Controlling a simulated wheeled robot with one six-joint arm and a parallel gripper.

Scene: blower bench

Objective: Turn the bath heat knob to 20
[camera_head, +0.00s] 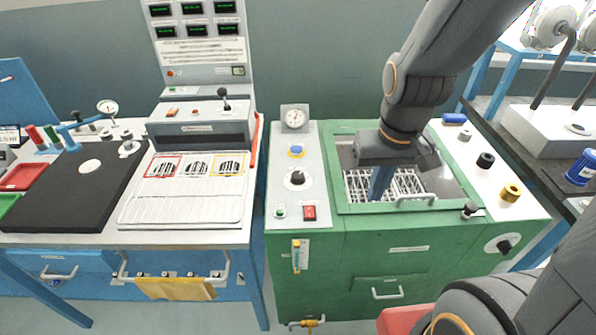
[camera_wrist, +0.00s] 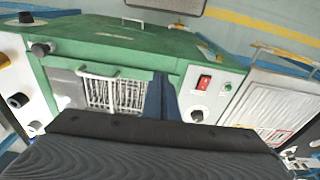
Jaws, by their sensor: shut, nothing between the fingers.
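The green bath (camera_head: 400,250) has a grey control panel on its left with a black knob (camera_head: 297,178) on a pale round dial. This knob also shows in the wrist view (camera_wrist: 197,115), beside the red switch. Another black knob on a white dial (camera_head: 505,245) is on the bath's front face at right. The labels are too small to read, so I cannot tell which is the heat knob. My gripper (camera_head: 378,194) is shut and empty, pointing down over the open basin, right of the panel knob and apart from it. Its blue fingers show in the wrist view (camera_wrist: 160,100).
Wire baskets (camera_head: 408,184) sit in the basin. On the panel are a gauge (camera_head: 295,118), a blue knob (camera_head: 296,151) and a red switch (camera_head: 310,212). A front handle (camera_head: 416,199) crosses the basin edge. Several small knobs stand at right.

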